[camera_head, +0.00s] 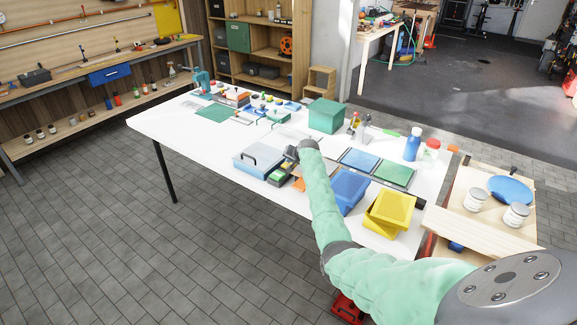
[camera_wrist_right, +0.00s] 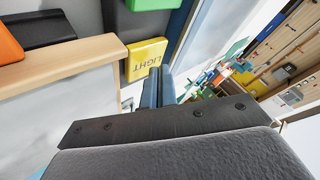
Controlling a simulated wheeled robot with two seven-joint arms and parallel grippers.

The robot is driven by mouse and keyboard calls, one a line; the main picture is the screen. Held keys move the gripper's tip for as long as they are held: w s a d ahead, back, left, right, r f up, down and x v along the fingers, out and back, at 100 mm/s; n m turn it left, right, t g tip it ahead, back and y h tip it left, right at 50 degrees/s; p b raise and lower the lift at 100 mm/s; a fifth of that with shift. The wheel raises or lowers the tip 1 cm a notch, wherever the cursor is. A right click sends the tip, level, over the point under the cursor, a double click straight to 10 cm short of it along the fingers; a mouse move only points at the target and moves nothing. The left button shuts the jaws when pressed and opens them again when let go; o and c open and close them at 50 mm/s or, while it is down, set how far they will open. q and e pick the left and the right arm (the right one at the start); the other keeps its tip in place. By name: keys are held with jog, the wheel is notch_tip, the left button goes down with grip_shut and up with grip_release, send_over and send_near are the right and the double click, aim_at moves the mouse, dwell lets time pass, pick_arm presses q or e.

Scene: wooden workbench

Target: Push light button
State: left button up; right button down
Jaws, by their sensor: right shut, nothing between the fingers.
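The light button is a yellow block marked "LIGHT" (camera_wrist_right: 146,60) in the right wrist view, on a dark panel. My right gripper (camera_wrist_right: 156,75) is shut and empty, and its fingertips overlap the right edge of the yellow block in that view. I cannot tell whether they touch it. In the head view my right gripper (camera_head: 292,153) is over the middle of the white table, near the blue-grey case, and the yellow block cannot be made out there. My left gripper is not in view.
A green block (camera_wrist_right: 152,4) and an orange block (camera_wrist_right: 8,46) are near the yellow one. On the white table (camera_head: 235,160) are a blue-grey case (camera_head: 257,160), a blue bin (camera_head: 348,190), yellow bins (camera_head: 390,208) and a green box (camera_head: 326,115).

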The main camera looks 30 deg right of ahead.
jog(key=shift+f, duration=0.45)
dwell(0.6)
jog(key=shift+r+p, duration=0.65)
jog(key=shift+r, duration=0.25)
notch_tip(320, 180, up, 6)
jog(key=p, duration=0.4)
jog(key=shift+p, duration=0.4)
